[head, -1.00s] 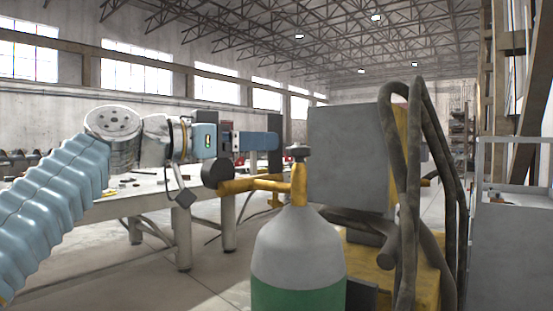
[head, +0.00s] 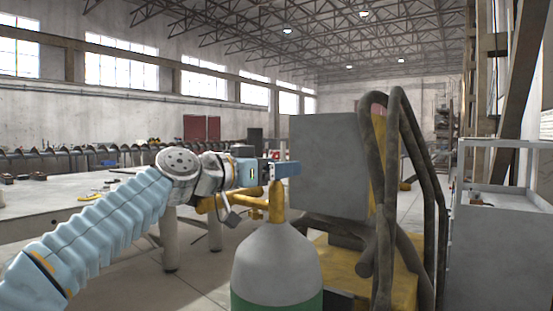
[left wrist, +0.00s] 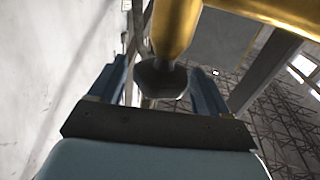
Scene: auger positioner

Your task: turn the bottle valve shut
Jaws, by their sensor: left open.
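The gas bottle (head: 276,262), grey above and green below, stands upright in the lower middle of the head view. A yellow valve body (head: 276,202) rises from its neck. My left gripper (head: 285,169) is at the top of the valve and hides the knob in the head view. In the left wrist view the dark faceted valve knob (left wrist: 161,79) sits on the end of the yellow body, between the two blue fingers of my left gripper (left wrist: 158,88). The fingers are open, with a gap visible on each side of the knob. My right gripper is not in view.
A grey box (head: 327,165) on a yellow machine stands just right of the bottle, with thick dark hoses (head: 390,200) beside it. A long table (head: 60,195) lies at the left. A grey cabinet (head: 500,245) stands at the right.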

